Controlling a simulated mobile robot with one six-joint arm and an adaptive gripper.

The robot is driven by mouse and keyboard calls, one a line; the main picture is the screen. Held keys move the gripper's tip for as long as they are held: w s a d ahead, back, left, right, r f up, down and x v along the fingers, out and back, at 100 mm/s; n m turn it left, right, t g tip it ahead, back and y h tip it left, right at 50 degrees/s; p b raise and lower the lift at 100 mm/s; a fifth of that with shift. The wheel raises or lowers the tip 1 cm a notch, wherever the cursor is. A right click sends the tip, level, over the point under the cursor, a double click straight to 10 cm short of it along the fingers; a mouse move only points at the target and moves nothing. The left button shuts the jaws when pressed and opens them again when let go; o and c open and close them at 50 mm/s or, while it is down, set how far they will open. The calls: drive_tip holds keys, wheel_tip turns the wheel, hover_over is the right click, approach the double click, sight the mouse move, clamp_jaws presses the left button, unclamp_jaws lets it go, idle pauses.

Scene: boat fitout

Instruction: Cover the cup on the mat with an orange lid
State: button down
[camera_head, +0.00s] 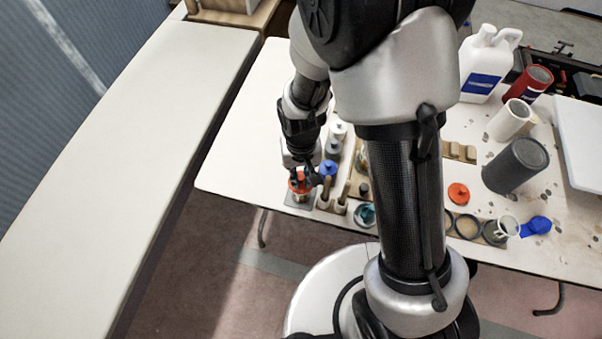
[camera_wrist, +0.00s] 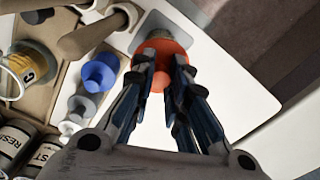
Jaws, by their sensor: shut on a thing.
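An orange lid (camera_wrist: 178,49) is between the fingertips of my gripper (camera_wrist: 163,66), which is shut on it. In the head view the orange lid (camera_head: 296,184) and my gripper (camera_head: 305,180) are over the cup (camera_head: 300,197) on the grey mat (camera_head: 291,202) at the table's left front corner. The cup is mostly hidden under the lid. I cannot tell whether the lid touches its rim. The mat (camera_wrist: 150,20) also shows in the wrist view. A second orange lid (camera_head: 458,194) lies on the table right of my arm.
Close beside the mat, a wooden rack (camera_head: 323,204) holds brushes or tools, and blue, grey and white pieces (camera_wrist: 98,75) stand in a row. The left bench (camera_head: 110,165) is clear.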

sight(301, 176)
drive_tip(key=shift+f+b, duration=0.35)
drive_tip(key=shift+f, duration=0.15)
idle(1.0)
drive_tip(key=c, duration=1.5)
unclamp_jaws()
drive_tip(key=shift+o, duration=0.7)
drive_tip(key=o, duration=0.4)
drive_tip(key=shift+c, duration=0.2)
drive_tip(key=shift+r, duration=0.1)
drive_tip(key=shift+r+p, duration=2)
drive_tip(key=shift+r, duration=0.45)
